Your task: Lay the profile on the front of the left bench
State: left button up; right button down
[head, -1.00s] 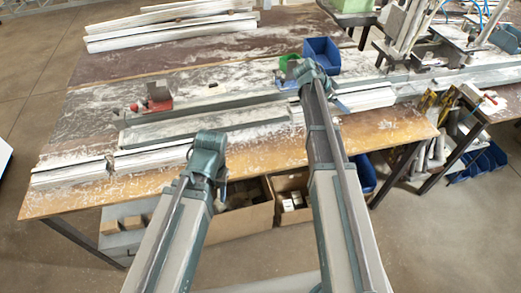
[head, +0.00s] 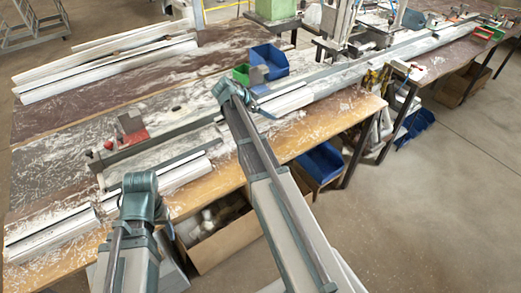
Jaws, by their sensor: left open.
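The left bench (head: 150,65) has a dark, dust-covered top with a wooden front strip. White profile lengths lie along its front: one at the lower left (head: 50,238), another (head: 185,172) to the right, partly behind my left arm. I cannot tell whether they are one piece. My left gripper (head: 146,203) is open at the bench's front edge, over or just in front of the profile line; its fingertips are hard to make out. My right gripper (head: 230,92) is over the bench, left of a white length (head: 288,101); its jaws are hidden.
A red clamp (head: 131,131) sits on a grey rail behind the profile line. More white profiles (head: 105,68) lie at the back left. Boxes sit under the bench; the floor at right is clear.

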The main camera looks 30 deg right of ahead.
jog(key=s+d+f+b, duration=0.1)
jog(key=d+f+b, duration=0.3)
jog(key=s+d+f+b, duration=0.2)
jog(key=d+f+b, duration=0.2)
jog(key=d, duration=0.1)
jog(key=s+d+f+b, duration=0.2)
jog(key=d+f+b, duration=0.2)
jog(key=d+f, duration=0.1)
jog(key=shift+s+d+f, duration=0.1)
jog(key=shift+s, duration=0.1)
jog(key=shift+s+d+f+b, duration=0.15)
jog(key=shift+s+d+b, duration=0.05)
jog(key=shift+d+b, duration=0.15)
jog(key=w+a, duration=0.2)
jog(key=a, duration=0.2)
jog(key=w+a+f+b, duration=0.1)
jog(key=w+a, duration=0.1)
jog(key=a, duration=0.3)
jog(key=w+a, duration=0.2)
jog(key=a, duration=0.3)
jog(key=shift+w+f, duration=0.25)
jog(key=shift+w, duration=0.05)
jog(key=shift+w+a+f+b, duration=0.1)
jog(key=shift+a+f+b, duration=0.1)
jog(key=shift+a+b, duration=0.2)
notch_tip(320, 180, down, 3)
jog(key=b, duration=0.3)
jog(key=shift+d, duration=0.15)
jog(key=shift+f, duration=0.1)
